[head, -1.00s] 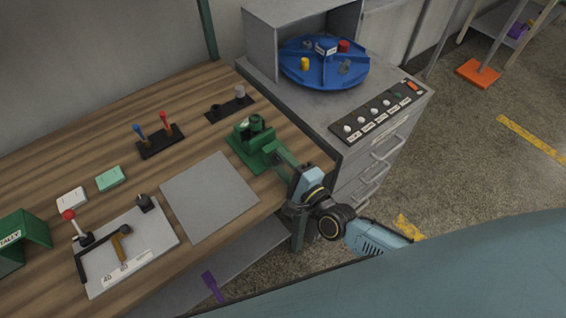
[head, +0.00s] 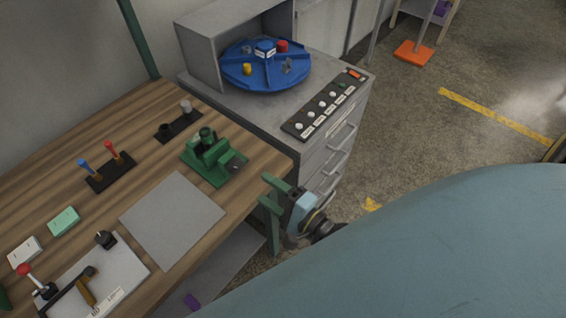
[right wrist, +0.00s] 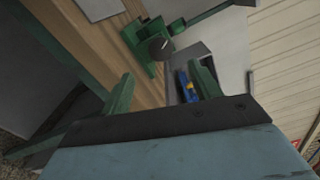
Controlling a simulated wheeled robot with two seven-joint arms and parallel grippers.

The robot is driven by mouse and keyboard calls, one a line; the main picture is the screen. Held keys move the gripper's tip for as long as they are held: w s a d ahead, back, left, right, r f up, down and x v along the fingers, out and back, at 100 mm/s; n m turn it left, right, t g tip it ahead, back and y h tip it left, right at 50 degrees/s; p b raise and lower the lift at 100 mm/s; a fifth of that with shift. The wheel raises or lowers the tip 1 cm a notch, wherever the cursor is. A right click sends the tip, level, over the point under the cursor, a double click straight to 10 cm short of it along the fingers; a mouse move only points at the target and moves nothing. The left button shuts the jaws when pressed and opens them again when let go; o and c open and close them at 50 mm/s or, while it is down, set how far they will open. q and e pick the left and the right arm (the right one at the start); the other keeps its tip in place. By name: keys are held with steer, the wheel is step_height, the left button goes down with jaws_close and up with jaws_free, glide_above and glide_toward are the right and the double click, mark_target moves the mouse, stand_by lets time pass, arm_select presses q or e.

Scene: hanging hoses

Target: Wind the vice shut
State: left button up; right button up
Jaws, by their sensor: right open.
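The green vice (head: 212,155) is mounted on the wooden bench near its right front edge. A dark round end faces the bench edge. How far the jaws are apart is hard to tell. In the right wrist view the vice (right wrist: 147,32) shows beyond the fingers, with its dark round end towards me. My right gripper (head: 264,190) is open and empty, just off the bench's front edge, apart from the vice. Its two green fingers also show in the right wrist view (right wrist: 166,70). My left gripper is not in view.
A grey cabinet with a button panel (head: 325,104) and a blue turntable (head: 250,82) stands right of the bench (head: 130,135). A grey mat (head: 172,218) lies left of the vice. A lever board (head: 120,270) lies farther left. Floor beyond the cabinet is open.

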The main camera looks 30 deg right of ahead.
steer(key=v, duration=0.4)
steer(key=shift+s, duration=0.1)
steer(key=shift+f, duration=0.1)
stand_by(0.3)
steer(key=s+d+f+n+g+h, duration=0.1)
steer(key=s+d+f+n+g, duration=0.2)
steer(key=f, duration=0.6)
steer(key=s+d+f+n+g+h, duration=0.1)
steer(key=s+f+n+g+h, duration=0.1)
steer(key=f+n, duration=0.45)
steer(key=s+d+f+n+g+h, duration=0.1)
steer(key=s+d+f+n+g, duration=0.15)
steer(key=f, duration=0.75)
steer(key=s+f+n+g+h, duration=0.1)
steer(key=s+f+n+g, duration=0.2)
steer(key=s+f, duration=0.3)
steer(key=s+f+n+g+h, duration=0.1)
steer(key=s+f+n+g, duration=0.3)
steer(key=s, duration=1.1)
step_height(320, 180, down, 2)
steer(key=shift+f+n+g+b, duration=0.25)
steer(key=shift+n+g+b, duration=0.05)
steer(key=shift+g, duration=0.45)
steer(key=shift+d, duration=0.1)
